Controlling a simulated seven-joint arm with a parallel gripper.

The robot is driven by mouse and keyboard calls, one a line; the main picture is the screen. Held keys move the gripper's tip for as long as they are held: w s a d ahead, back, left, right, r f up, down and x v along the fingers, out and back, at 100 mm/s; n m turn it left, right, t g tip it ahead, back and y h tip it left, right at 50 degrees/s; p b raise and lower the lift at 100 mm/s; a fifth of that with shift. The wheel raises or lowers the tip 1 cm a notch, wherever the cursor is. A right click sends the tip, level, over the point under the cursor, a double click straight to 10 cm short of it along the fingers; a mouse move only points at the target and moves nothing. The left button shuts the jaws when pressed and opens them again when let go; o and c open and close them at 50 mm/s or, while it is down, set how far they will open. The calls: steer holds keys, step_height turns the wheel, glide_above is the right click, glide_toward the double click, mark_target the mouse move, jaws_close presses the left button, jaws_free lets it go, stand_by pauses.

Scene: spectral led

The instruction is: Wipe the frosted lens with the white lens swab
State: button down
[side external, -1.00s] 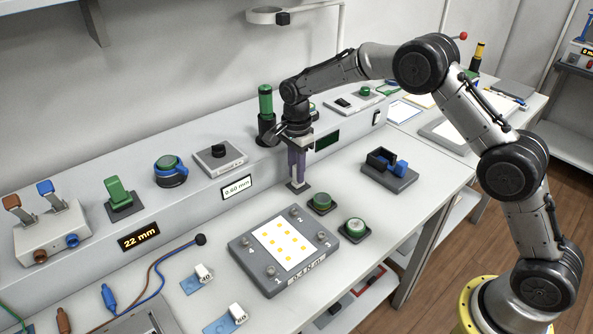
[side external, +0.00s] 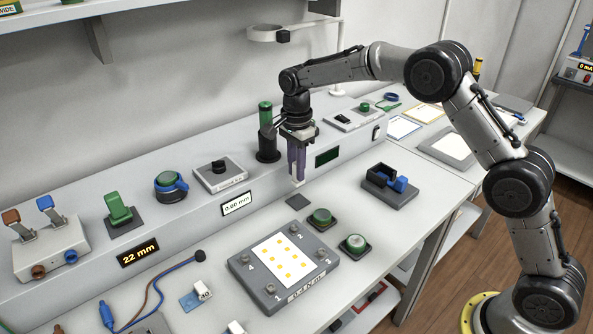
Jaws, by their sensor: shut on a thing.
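My gripper (side external: 297,176) points straight down above the bench and is shut. A small white piece, seemingly the white lens swab (side external: 298,184), shows at its fingertips; most of it is hidden between the fingers. It hangs just above a bare dark square pad (side external: 299,202). I cannot tell for sure which, if either, is the frosted lens.
A grey plate (side external: 328,275) with a yellow-dotted white sheet and corner screws lies in front of the pad. A dark holder with a blue part (side external: 389,187) stands to the right. A green-topped post (side external: 266,130) and a raised panel with knobs and switches stand behind.

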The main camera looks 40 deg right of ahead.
steer(key=shift+f, duration=0.2)
steer(key=s+r, duration=0.2)
steer(key=s, duration=0.9)
steer(key=s+d+r, duration=0.1)
steer(key=s+r, duration=0.1)
steer(key=s, duration=0.9)
steer(key=shift+s+r, duration=0.3)
step_height(320, 180, down, 7)
steer(key=shift+f, duration=0.1)
steer(key=w, duration=0.1)
steer(key=w+a, duration=0.1)
steer(key=w, duration=0.1)
steer(key=shift+w+a, duration=0.25)
steer(key=shift+w, duration=0.25)
steer(key=shift+w+a, duration=0.25)
steer(key=shift+w, duration=0.2)
